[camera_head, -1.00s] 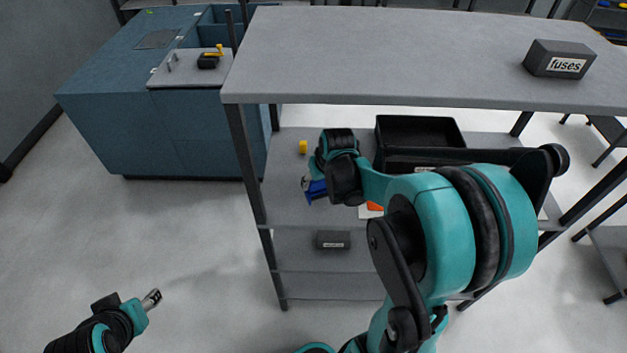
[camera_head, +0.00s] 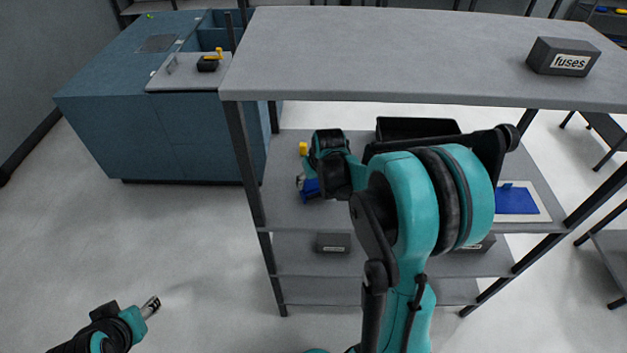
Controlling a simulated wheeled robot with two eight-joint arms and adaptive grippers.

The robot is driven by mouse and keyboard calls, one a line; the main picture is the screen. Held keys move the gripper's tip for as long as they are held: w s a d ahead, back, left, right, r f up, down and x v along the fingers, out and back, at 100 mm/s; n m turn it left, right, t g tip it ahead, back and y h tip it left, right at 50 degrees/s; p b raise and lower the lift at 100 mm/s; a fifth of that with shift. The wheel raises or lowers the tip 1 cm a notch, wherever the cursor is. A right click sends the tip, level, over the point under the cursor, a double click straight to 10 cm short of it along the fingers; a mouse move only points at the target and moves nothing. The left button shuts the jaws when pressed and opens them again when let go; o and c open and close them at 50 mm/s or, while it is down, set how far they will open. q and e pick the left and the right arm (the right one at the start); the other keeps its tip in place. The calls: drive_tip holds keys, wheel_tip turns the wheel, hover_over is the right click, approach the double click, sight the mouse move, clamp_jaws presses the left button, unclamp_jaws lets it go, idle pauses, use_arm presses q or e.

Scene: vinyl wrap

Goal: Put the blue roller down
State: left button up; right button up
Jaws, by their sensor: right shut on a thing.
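The blue roller (camera_head: 311,187) is at the tip of my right gripper (camera_head: 305,183), over the left part of the shelf unit's upper inner shelf (camera_head: 285,213). The gripper is shut on it; the fingers are small and partly hidden by the wrist. I cannot tell whether the roller touches the shelf. My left gripper (camera_head: 151,306) is low at the left, over the floor and far from the shelf; its finger opening is too small to tell.
A yellow item (camera_head: 303,148) stands behind the roller. A black bin (camera_head: 415,127) is partly hidden by my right arm. Grey boxes (camera_head: 333,243) sit lower down. A fuses box (camera_head: 562,57) is on the worktop (camera_head: 400,50).

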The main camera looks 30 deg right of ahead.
drive_tip(key=shift+s+f+b, duration=0.15)
drive_tip(key=shift+f+b, duration=0.2)
drive_tip(key=shift+f, duration=0.1)
drive_tip(key=c, duration=0.5)
drive_tip(key=o, duration=1.3)
drive_tip(key=shift+o, duration=1)
drive_tip(key=shift+f, duration=0.1)
drive_tip(key=shift+r+p, duration=0.35)
drive_tip(key=shift+r, duration=0.1)
drive_tip(key=p+v, duration=0.3)
drive_tip(key=v, duration=0.4)
drive_tip(key=s+a+r+n+t, duration=0.1)
drive_tip(key=s+a+r, duration=0.1)
drive_tip(key=s+a, duration=0.5)
drive_tip(key=s+a+r+t, duration=0.1)
drive_tip(key=s+a+r, duration=0.2)
drive_tip(key=s+a, duration=0.5)
drive_tip(key=shift+s+r+n+t+y, duration=0.3)
drive_tip(key=shift+s+r+n+y, duration=0.05)
drive_tip(key=shift+s+n+y, duration=0.1)
